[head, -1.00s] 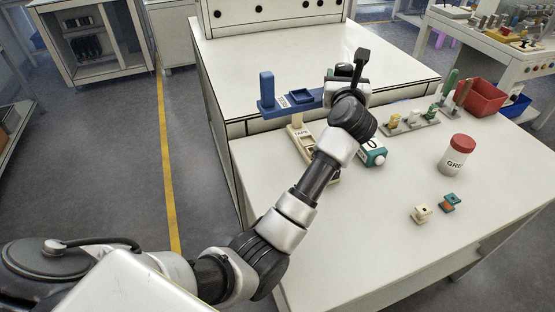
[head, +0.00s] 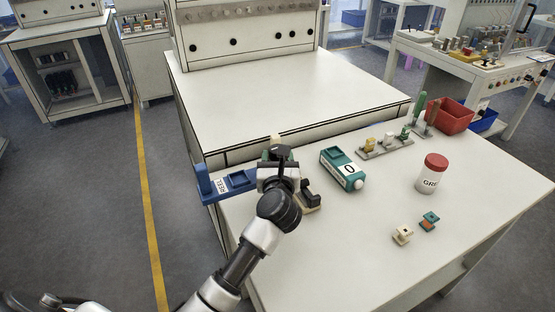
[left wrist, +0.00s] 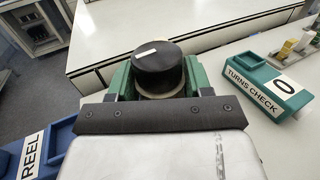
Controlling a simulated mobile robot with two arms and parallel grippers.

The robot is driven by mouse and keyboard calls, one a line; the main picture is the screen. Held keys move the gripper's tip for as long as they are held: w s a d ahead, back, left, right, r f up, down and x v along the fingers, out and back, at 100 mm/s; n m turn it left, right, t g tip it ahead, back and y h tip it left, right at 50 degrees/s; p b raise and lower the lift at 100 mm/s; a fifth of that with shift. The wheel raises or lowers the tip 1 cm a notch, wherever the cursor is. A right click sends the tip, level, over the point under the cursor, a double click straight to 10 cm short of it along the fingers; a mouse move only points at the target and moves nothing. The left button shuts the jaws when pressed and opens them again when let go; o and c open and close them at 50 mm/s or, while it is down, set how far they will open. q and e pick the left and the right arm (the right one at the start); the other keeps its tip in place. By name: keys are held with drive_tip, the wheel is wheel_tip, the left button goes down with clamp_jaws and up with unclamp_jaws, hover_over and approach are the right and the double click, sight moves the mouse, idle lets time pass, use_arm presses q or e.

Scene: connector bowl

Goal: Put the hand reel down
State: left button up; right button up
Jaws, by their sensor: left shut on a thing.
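My left gripper (head: 279,168) is shut on the hand reel (left wrist: 160,68), a green body with a round black top. In the head view, little of the reel (head: 281,152) shows past my wrist. I cannot tell whether its underside touches anything. A blue holder (head: 205,184) marked REEL is just left of the gripper in the head view, at the table's left edge. It also shows at the lower left of the left wrist view (left wrist: 62,132). My right gripper is in neither view.
A teal TURNS CHECK box (head: 343,168) stands right of the gripper. A beige and black item (head: 312,201) is partly hidden beside my wrist.

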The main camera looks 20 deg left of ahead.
use_arm(q)
drive_tip(key=shift+f+b, duration=0.35)
drive_tip(key=shift+f, duration=0.2)
drive_tip(key=o, duration=1.1)
drive_tip(key=shift+c, duration=0.2)
drive_tip(key=shift+r, duration=0.2)
drive_tip(key=shift+r+p, duration=0.45)
drive_tip(key=b+v, duration=0.1)
drive_tip(key=v, duration=1.1)
drive_tip(key=shift+s+d, duration=0.1)
